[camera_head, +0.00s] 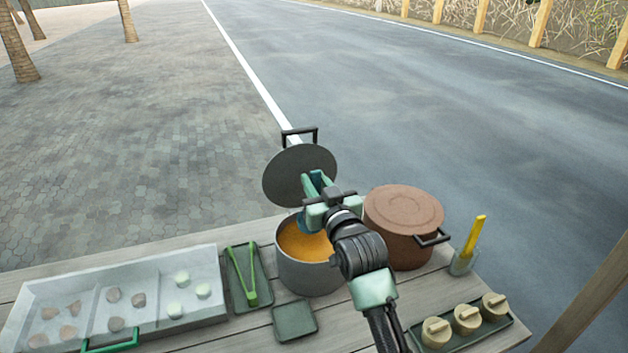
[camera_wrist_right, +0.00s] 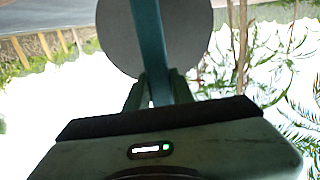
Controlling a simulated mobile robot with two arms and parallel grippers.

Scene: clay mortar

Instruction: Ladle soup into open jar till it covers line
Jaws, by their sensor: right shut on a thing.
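A grey pot (camera_head: 310,276) of orange soup (camera_head: 303,243) stands on the wooden table. My right gripper (camera_head: 314,190) is above its back rim, shut on the blue-green handle of what looks like the ladle. The handle (camera_wrist_right: 148,40) runs between the fingers in the right wrist view, and a bit of blue (camera_head: 305,227) shows below the gripper over the soup. The ladle's bowl is hidden. I cannot make out an open jar or its line. My left gripper is not in view.
A round grey lid (camera_head: 285,177) is tilted up behind the pot. A brown lidded pot (camera_head: 400,245) stands right of it. A cup (camera_head: 463,264) holds a yellow-handled tool. Green tongs (camera_head: 248,285), a food tray (camera_head: 205,262) and a tray of beige pieces (camera_head: 467,320) lie around.

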